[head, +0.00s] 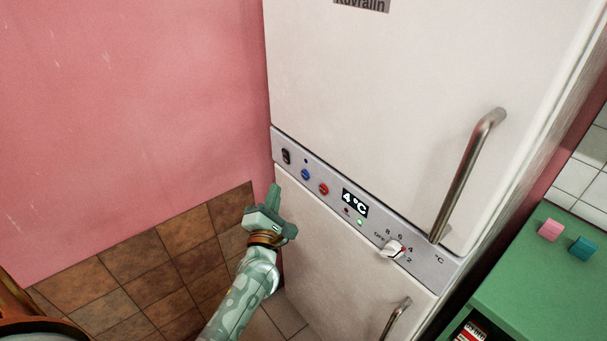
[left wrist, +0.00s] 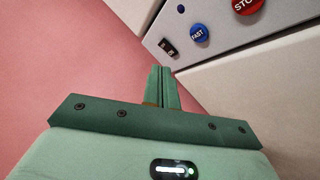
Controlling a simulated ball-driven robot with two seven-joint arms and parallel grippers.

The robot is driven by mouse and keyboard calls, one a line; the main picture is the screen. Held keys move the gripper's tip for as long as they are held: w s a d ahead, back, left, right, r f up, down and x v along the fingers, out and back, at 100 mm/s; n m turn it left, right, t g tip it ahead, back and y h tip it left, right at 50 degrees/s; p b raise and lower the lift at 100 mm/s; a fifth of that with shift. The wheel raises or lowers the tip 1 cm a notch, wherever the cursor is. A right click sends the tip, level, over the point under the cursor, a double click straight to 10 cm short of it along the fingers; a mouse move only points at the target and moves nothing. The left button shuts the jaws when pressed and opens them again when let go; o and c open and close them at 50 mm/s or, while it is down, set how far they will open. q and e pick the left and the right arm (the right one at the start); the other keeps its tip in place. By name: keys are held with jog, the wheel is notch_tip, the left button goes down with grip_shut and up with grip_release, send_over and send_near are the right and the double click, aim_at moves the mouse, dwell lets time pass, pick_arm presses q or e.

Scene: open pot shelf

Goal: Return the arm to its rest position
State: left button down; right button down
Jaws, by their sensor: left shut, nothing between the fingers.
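My left gripper (head: 274,194) is shut and empty, in front of the fridge near its left edge, just below the control panel (head: 352,203). In the left wrist view its shut fingers (left wrist: 162,88) point toward the pink wall and the fridge edge, with the panel to the upper right. A gap from the panel's black switch (left wrist: 168,47) shows there. My right gripper is not in view.
The white fridge (head: 380,80) has an upper handle (head: 468,175), a lower handle (head: 397,318) and a dial (head: 393,249). A green cabinet (head: 535,285) with a pink block (head: 550,230) and a teal block (head: 582,248) stands right. A pink wall (head: 130,120) is left.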

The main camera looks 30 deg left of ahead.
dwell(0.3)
pick_arm(q)
jog(key=s+d+f+m+g+h, duration=0.1)
jog(key=d+f+m+g+h, duration=0.15)
jog(key=f+m, duration=0.6)
jog(key=s+d+f+m+g+h, duration=0.1)
jog(key=d+f+m+h, duration=0.3)
jog(key=f+m, duration=0.4)
jog(key=s+d+f+m+g+h, duration=0.3)
jog(key=s+f+m, duration=0.4)
jog(key=f, duration=0.7)
jog(key=s+d+f+m+g+y, duration=0.1)
jog(key=s+f+m+g, duration=0.25)
jog(key=s+f, duration=0.45)
jog(key=s+f+m+g, duration=0.2)
jog(key=s+f+g, duration=0.25)
jog(key=s, duration=0.75)
jog(key=s+a+f+m+g, duration=0.1)
jog(key=s+f+g, duration=0.1)
jog(key=s, duration=0.8)
jog(key=s+a+f+m+g, duration=0.1)
jog(key=s+f+m, duration=0.1)
jog(key=s, duration=0.7)
jog(key=shift+s+f+m+g+y, duration=0.3)
jog(key=shift+s+g+y, duration=0.05)
jog(key=shift+s, duration=0.05)
